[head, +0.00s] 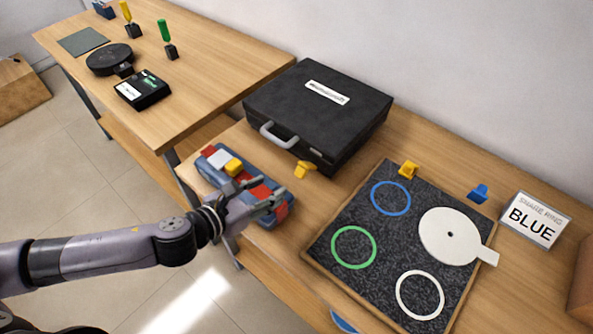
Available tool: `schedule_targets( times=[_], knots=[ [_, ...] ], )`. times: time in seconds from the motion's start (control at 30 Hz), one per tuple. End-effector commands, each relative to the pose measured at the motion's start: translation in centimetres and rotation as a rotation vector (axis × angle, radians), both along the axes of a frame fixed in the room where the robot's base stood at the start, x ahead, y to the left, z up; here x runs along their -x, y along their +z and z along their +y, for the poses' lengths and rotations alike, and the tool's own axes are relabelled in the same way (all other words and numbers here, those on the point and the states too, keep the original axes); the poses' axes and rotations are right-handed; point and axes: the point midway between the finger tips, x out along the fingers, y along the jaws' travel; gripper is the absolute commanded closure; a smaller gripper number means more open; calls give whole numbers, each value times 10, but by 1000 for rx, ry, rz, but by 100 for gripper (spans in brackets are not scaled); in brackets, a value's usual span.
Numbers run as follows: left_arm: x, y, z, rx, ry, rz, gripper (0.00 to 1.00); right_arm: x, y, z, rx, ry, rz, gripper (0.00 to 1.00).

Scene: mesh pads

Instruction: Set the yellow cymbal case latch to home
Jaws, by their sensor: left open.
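A black case (318,110) with a grey handle (279,135) and a white label lies shut on the near table against the wall. A small yellow piece (304,169) is at the table in front of the case; I cannot tell whether it touches the case. A second yellow piece (409,169) stands at the far edge of the dark mat. I cannot tell which yellow piece is the latch. My left gripper (270,197) is open over the blue tray, left of and below the first yellow piece. My right gripper is not in view.
The blue tray (211,176) holds red, white and yellow blocks. The dark speckled mat (388,240) bears blue, green and white rings and a white disc (448,236). A blue piece (479,193) and a "BLUE" sign (535,220) stand beyond. A second table (215,75) holds several items.

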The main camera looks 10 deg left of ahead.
Motion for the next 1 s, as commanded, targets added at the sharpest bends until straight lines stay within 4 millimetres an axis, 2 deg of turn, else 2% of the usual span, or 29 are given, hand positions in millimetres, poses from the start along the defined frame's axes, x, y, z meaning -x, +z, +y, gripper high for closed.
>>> schedule_targets(
  times=[0.3,0.5,0.7,1.0],
  knots=[
    [-52,-25,-36,1,0,0,57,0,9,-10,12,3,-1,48],
    [-76,-38,-51,1,1,2,57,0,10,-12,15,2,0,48],
    [-87,-44,-59,0,1,1,57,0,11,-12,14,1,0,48],
    [-89,-45,-59,0,1,1,57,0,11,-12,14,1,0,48]
  ],
)
